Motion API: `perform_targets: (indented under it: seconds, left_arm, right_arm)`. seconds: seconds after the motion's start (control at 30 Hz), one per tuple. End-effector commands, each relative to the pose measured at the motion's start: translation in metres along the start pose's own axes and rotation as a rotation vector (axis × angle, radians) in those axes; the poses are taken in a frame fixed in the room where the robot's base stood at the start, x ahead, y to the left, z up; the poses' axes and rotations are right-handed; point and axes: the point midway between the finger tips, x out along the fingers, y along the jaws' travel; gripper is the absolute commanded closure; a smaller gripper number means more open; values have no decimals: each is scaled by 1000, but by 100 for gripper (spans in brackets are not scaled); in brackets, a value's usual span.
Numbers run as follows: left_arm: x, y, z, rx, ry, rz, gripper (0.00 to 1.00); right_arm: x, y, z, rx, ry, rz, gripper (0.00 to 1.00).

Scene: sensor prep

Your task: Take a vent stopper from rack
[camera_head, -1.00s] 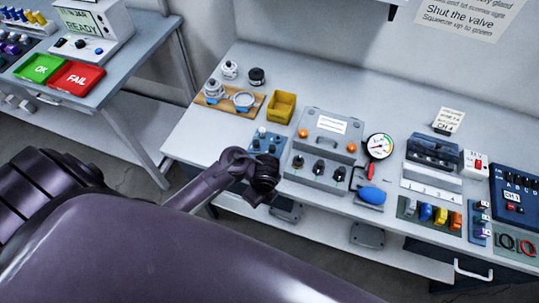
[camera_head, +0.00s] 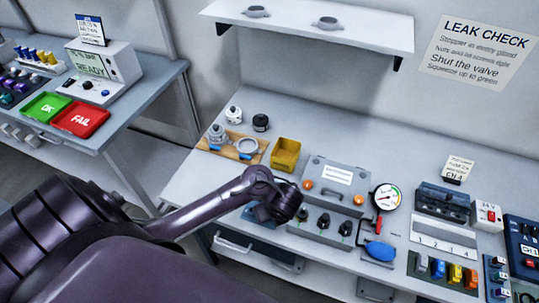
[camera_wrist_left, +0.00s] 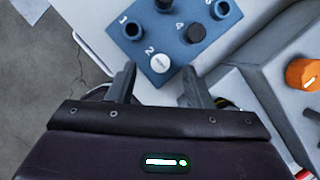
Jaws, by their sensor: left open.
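The blue stopper rack (camera_wrist_left: 168,36) fills the top middle of the left wrist view, with numbered holes. A white stopper (camera_wrist_left: 160,63) with small unreadable marking sits by number 2, and a black stopper (camera_wrist_left: 196,33) by number 4. The holes by 1 and 6 look dark and empty. My left gripper (camera_wrist_left: 158,72) is open, its two fingers pointing at the rack, with the white stopper in the gap between the tips as seen from above. In the head view my left gripper (camera_head: 286,207) covers most of the rack (camera_head: 252,215). My right gripper is out of view.
The grey valve box (camera_head: 322,228) with orange knobs stands just right of the rack. A yellow bin (camera_head: 285,154) and a wooden board (camera_head: 232,145) with round fittings lie behind. A gauge (camera_head: 386,197) with a blue bulb (camera_head: 380,251) stands further right.

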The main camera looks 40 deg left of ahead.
Motion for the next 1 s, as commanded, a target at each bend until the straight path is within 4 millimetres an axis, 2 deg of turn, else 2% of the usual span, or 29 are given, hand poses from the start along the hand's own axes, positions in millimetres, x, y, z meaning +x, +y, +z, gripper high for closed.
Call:
perform_targets:
  seconds: [0.03,0.17,0.47,0.8,1.0]
  left_arm:
    - [13,0,-1,1,-5,3,54]
    - [26,0,-1,-1,-3,1,54]
    - [29,0,-1,-3,0,0,54]
    - [29,0,-1,-2,0,0,98]
    - [29,0,-1,-2,0,0,100]
  right_arm:
    - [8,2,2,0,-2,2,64]
    - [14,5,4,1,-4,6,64]
    - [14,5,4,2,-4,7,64]
    - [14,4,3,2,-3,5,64]
    - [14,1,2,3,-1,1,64]
